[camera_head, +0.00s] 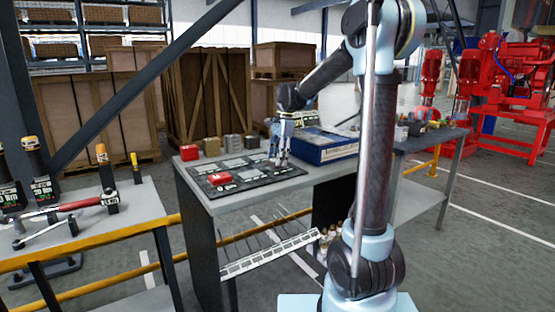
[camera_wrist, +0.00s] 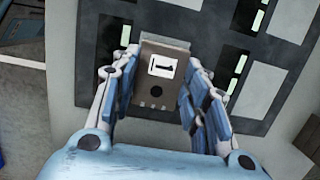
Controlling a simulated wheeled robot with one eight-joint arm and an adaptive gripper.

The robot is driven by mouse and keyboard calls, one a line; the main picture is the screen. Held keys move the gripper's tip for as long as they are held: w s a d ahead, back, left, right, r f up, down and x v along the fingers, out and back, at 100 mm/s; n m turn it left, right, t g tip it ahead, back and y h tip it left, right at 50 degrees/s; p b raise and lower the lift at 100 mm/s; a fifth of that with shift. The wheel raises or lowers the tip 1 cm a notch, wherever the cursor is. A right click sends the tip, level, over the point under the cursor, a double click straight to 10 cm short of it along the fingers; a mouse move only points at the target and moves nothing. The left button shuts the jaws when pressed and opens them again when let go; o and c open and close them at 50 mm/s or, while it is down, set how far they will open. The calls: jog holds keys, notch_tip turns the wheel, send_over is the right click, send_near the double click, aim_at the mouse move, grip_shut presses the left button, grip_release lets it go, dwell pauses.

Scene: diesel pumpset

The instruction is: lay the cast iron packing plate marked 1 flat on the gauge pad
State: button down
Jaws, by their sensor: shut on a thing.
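My gripper (camera_wrist: 157,100) is shut on a brown-grey plate (camera_wrist: 153,105) with a white label reading 1 and dark holes below it. The plate's face is towards the wrist camera, its sides between the fingers. In the head view my gripper (camera_head: 280,155) is low over the right part of a dark board (camera_head: 285,174) on the grey bench. The board has several square pads and pale strips; I cannot tell which is the gauge pad. A lighter grey edge (camera_wrist: 166,42) shows just beyond the plate. I cannot tell whether the plate touches anything beneath.
A blue case (camera_head: 325,148) is close to my gripper's right. A tool bench (camera_head: 85,225) stands at left.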

jog(key=shift+f, duration=0.65)
jog(key=c, duration=0.8)
grip_release()
jog(key=shift+c, duration=0.2)
jog(key=v, duration=1.2)
jog(key=shift+a, duration=0.1)
jog(key=shift+s+a+v, duration=0.1)
jog(key=shift+a+v, duration=0.05)
jog(key=shift+v, duration=0.8)
jog(key=shift+s+a+v, duration=0.15)
jog(key=shift+a+v, duration=0.05)
jog(key=shift+v, duration=0.8)
jog(key=shift+s+a+v, duration=0.1)
jog(key=shift+a+v, duration=0.05)
jog(key=shift+v, duration=0.8)
jog(key=shift+r, duration=0.1)
